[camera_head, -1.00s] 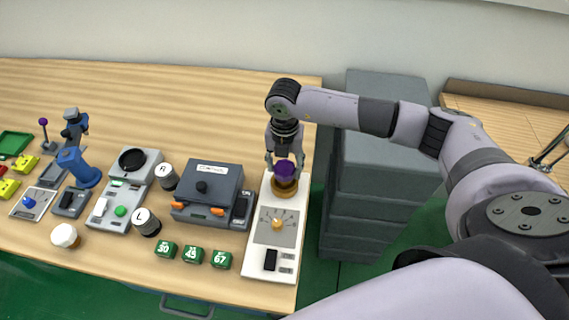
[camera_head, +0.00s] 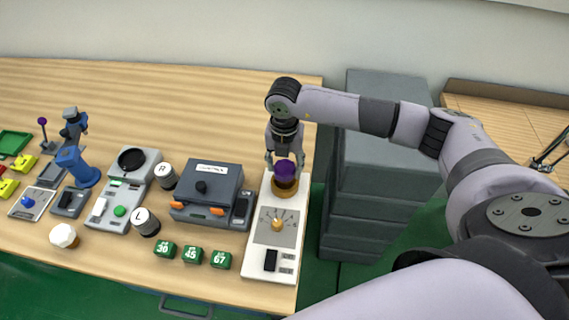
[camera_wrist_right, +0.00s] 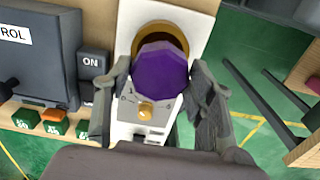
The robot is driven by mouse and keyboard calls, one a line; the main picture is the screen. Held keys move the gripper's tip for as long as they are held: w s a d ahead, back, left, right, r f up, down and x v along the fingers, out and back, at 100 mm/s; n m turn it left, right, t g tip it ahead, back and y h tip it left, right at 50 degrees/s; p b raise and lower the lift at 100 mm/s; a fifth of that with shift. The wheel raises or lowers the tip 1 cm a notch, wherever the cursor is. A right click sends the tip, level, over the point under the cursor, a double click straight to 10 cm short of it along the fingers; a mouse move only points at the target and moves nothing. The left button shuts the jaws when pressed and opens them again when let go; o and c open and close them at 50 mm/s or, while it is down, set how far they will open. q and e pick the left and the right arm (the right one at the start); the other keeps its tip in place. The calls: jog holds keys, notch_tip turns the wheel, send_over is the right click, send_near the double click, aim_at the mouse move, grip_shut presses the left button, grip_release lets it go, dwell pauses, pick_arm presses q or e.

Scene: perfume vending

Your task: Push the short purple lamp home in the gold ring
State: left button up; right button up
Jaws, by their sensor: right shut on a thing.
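The short purple lamp (camera_head: 285,170) stands upright at the gold ring (camera_head: 283,187) on the far end of the white panel (camera_head: 255,262). My right gripper (camera_head: 285,160) comes down from above with its fingers on both sides of the lamp and is shut on it. In the right wrist view the lamp (camera_wrist_right: 160,72) is between the two fingers, in front of the gold ring (camera_wrist_right: 150,33). The lamp's lower end is hidden, so I cannot tell how deep it sits. My left gripper is not in view.
The white panel also has a dial with a gold knob (camera_head: 277,225) and a black switch (camera_head: 270,260). A dark grey box (camera_head: 208,188) stands close on its left. Grey drawers (camera_head: 375,190) stand beyond the table's right edge. Several green blocks (camera_head: 192,255) lie at the front.

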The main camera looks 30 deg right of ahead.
dwell(0.3)
jog(key=shift+f, duration=0.2)
jog(key=shift+f+b, duration=1.35)
jog(key=shift+b, duration=0.05)
dwell(1.4)
jog(key=o, duration=1.1)
jog(key=shift+c, duration=0.2)
jog(key=o, duration=0.5)
jog(key=shift+o, duration=0.2)
